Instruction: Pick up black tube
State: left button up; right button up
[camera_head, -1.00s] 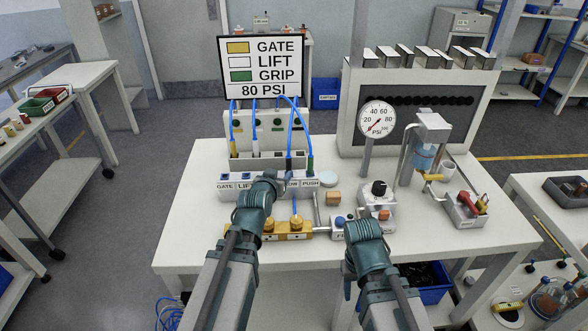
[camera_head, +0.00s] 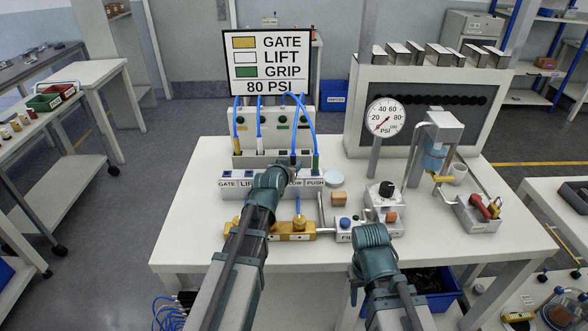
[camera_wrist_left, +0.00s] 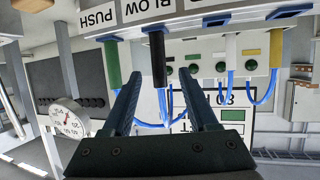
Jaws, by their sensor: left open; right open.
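The black tube (camera_head: 293,158) stands upright in the back row of the connector block, with a blue hose at its top. In the left wrist view, which is upside down, the black tube (camera_wrist_left: 158,60) shows between the fingertips. My left gripper (camera_wrist_left: 156,78) is open, with one finger on each side of the tube and no visible contact. In the head view my left gripper (camera_head: 283,171) is just in front of the tube, mostly hidden by its wrist. My right gripper (camera_head: 354,284) is low at the table's front edge, its fingers mostly hidden by my right arm.
Green (camera_head: 316,160), white (camera_head: 260,158) and yellow (camera_head: 237,145) tubes stand in the same row; the green one is close to the black. A label strip (camera_head: 236,184), yellow valve block (camera_head: 298,227), gauge (camera_head: 385,117) and wooden cube (camera_head: 339,198) are nearby.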

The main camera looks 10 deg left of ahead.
aim_at(292, 161)
pick_arm(q)
jog(key=b+x, duration=0.1)
jog(key=x, duration=0.3)
jog(key=shift+w+f, duration=0.1)
jog(key=shift+w, duration=0.05)
grip_shut()
